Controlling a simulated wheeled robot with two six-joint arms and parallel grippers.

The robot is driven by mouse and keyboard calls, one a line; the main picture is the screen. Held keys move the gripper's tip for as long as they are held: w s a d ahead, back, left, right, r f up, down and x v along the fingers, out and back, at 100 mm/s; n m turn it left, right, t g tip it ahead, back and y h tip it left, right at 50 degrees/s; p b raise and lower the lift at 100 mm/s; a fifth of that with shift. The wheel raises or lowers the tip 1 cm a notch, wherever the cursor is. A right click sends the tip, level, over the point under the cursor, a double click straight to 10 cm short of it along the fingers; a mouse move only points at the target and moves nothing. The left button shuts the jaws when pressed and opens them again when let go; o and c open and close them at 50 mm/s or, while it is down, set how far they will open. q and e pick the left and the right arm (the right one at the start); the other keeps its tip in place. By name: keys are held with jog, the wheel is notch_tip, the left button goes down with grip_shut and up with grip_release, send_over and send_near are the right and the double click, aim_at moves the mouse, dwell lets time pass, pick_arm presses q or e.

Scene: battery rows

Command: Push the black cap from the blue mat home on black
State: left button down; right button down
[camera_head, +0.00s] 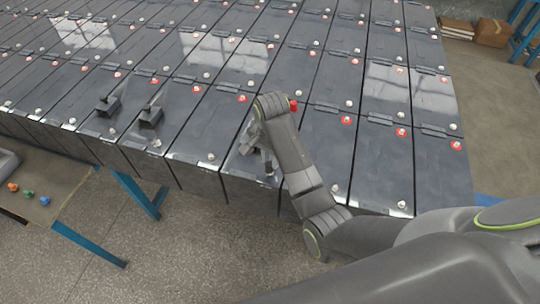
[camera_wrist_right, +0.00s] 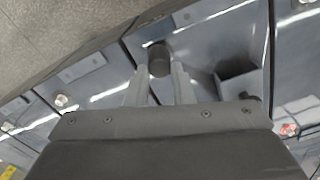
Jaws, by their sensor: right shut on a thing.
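My right gripper (camera_head: 267,168) is over the front row of batteries, near the front edge of one battery (camera_head: 209,130). In the right wrist view, its two fingers (camera_wrist_right: 160,85) are shut on a dark, round black cap (camera_wrist_right: 158,58), which sticks out past the fingertips. The battery top and the front edge lie beyond the cap. I cannot tell whether the cap touches a terminal. In the head view the gripper and arm mostly hide the cap. The blue mat cannot be made out for certain; a blue patch (camera_head: 487,200) shows at the right, partly behind my arm.
Rows of batteries fill the view, with red and silver terminals. Two black upright pieces (camera_head: 108,105) (camera_head: 150,116) stand on the front row at the left. A bench (camera_head: 70,180) at the left holds several small coloured pieces. Cardboard boxes (camera_head: 492,32) stand at the back right.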

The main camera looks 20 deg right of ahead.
jog(key=shift+w+d+r, duration=0.2)
jog(key=shift+w+d, duration=0.15)
jog(key=shift+d, duration=0.05)
dwell(1.0)
jog(key=shift+s+f, duration=0.1)
jog(key=shift+f, duration=1.35)
dwell(1.8)
jog(key=c, duration=0.7)
grip_release()
